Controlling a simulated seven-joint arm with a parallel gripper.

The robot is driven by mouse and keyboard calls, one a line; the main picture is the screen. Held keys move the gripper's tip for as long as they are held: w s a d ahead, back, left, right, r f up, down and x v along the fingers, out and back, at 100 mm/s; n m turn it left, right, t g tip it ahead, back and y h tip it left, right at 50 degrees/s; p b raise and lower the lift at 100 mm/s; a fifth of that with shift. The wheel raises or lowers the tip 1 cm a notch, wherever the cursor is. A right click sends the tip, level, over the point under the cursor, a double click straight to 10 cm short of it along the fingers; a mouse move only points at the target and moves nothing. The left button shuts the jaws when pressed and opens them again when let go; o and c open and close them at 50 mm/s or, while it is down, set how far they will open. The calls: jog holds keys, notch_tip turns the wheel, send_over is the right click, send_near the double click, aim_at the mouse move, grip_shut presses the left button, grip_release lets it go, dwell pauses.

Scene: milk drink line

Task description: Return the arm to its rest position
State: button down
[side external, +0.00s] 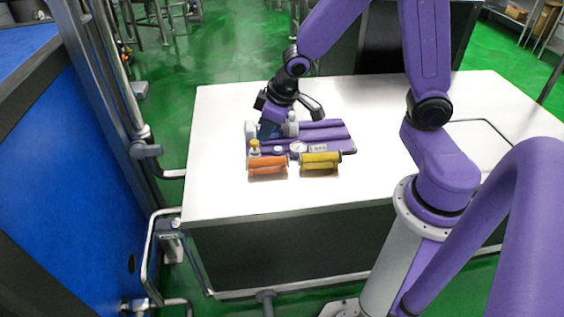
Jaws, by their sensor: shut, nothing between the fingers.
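My gripper (268,130) is at the end of the purple arm, pointing down over the left part of a purple tray-like base (335,133) on the white table (225,190). It is shut, with nothing seen between its fingers. Small white and grey parts sit right beside it, and I cannot tell whether it touches them. The arm reaches out from its base at the lower right, bent over the table.
An orange roller (267,165) and a yellow roller (320,161) lie at the front of the base. A small yellow-topped part (254,147) stands behind the orange one. Metal pipes (125,90) and a blue panel (70,180) stand left. The table's front left is clear.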

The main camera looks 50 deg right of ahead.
jog(key=s+r+n+g, duration=0.2)
jog(key=s+r+n, duration=0.1)
jog(key=s, duration=0.8)
jog(key=s+r+n+g, duration=0.1)
jog(key=s+r+n, duration=0.2)
jog(key=s, duration=0.9)
jog(key=shift+a+r+n+g+h, duration=0.3)
jog(key=shift+a+r+n+g, duration=0.1)
jog(key=shift+n, duration=0.2)
dwell(0.3)
